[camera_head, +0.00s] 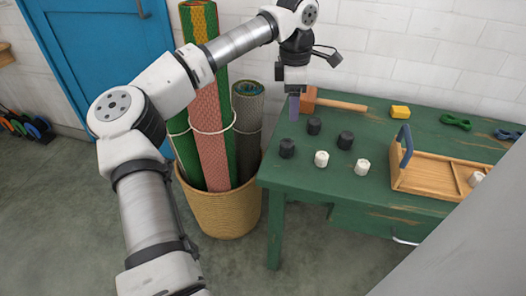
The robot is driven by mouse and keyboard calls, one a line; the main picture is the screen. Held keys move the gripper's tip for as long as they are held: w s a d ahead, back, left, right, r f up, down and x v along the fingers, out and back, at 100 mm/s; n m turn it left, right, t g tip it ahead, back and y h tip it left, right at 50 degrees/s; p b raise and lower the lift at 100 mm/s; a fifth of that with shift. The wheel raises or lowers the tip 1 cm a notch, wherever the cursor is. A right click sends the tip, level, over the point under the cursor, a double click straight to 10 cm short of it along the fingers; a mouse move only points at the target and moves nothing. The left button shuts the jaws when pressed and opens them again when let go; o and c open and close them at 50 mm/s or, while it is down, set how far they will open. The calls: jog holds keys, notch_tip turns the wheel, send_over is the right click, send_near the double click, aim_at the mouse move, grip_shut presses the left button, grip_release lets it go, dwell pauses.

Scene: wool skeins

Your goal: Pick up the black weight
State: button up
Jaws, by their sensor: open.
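Three black weights stand on the green table (410,221): one near the left edge (287,148), one farther back (314,126), and one to the right (345,140). They look like small knobbed cylinders, and I cannot tell from this view which one the task means. My gripper (294,107) points down over the table's back left corner. It is left of and behind the weights, apart from them. It is open, and I see nothing held in it. Its fingers overlap in this view, so the gap between them is hidden.
Two white weights (321,159) (362,167) stand in front of the black ones. A wooden mallet (340,104) lies beside my gripper. A wooden tray (425,178) with a blue handle is at right. A yellow block (400,112) lies behind. A basket (222,213) holds tall rolls.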

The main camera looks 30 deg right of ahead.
send_over(287, 143)
jog(key=shift+y, duration=0.3)
jog(key=f, duration=0.8)
jog(key=shift+w+d, duration=0.1)
jog(key=shift+w, duration=0.15)
jog(key=shift+s+f, duration=0.2)
jog(key=shift+f, duration=2.9)
jog(key=c, duration=1.2)
jog(key=shift+r, duration=0.1)
jog(key=shift+c, duration=0.7)
jog(key=shift+r, duration=0.1)
